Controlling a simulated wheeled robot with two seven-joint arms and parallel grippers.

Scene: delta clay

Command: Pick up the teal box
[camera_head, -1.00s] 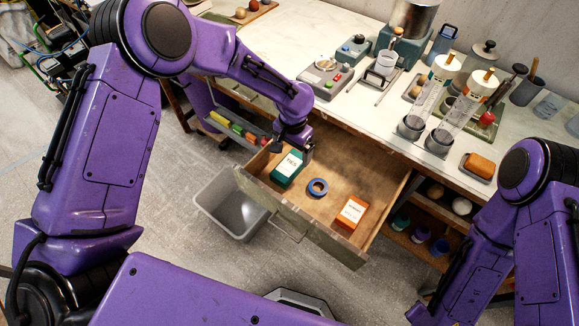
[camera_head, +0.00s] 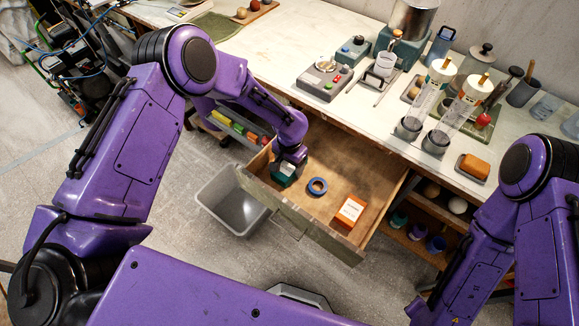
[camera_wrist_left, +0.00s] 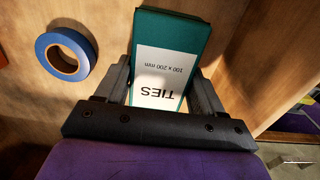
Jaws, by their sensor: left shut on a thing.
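The teal box (camera_head: 284,173) with a white "TIES" label lies in the open wooden drawer, near its left end. My left gripper (camera_head: 288,160) is over it and hides much of it in the head view. In the left wrist view the teal box (camera_wrist_left: 172,55) sits between the two fingers of the left gripper (camera_wrist_left: 160,85), one on each side, shut on it. I cannot tell whether the box is lifted off the drawer floor. My right arm (camera_head: 480,230) shows at the right, but its gripper is out of view.
In the drawer (camera_head: 335,165), a blue tape roll (camera_head: 317,186) lies right of the teal box and an orange box (camera_head: 349,211) farther right. A grey bin (camera_head: 233,203) stands on the floor at left. The crowded bench (camera_head: 300,50) is behind.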

